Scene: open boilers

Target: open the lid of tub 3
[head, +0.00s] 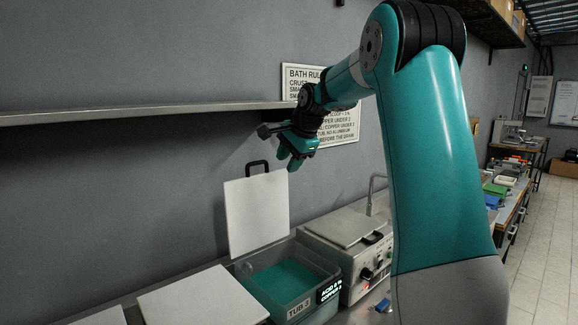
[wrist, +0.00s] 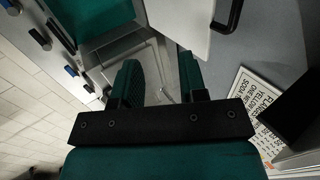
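Tub 3 (head: 298,309) is a grey tub with its label on the front rim and green liquid inside. Its white lid (head: 256,215) stands raised, nearly upright, at the back of the tub, with its black handle (head: 257,166) at the top. My gripper (head: 290,162) is up in the air just right of the handle, apart from it. In the wrist view, my gripper (wrist: 160,78) shows two separated fingers with nothing between them. The lid (wrist: 180,20) and its handle (wrist: 230,18) lie beyond the fingers, toward the top right.
A shelf (head: 150,112) runs along the wall above the tubs. White closed lids (head: 205,298) lie left of tub 3. A grey appliance (head: 350,245) with knobs stands at its right. A sign (head: 345,128) hangs on the wall behind my gripper.

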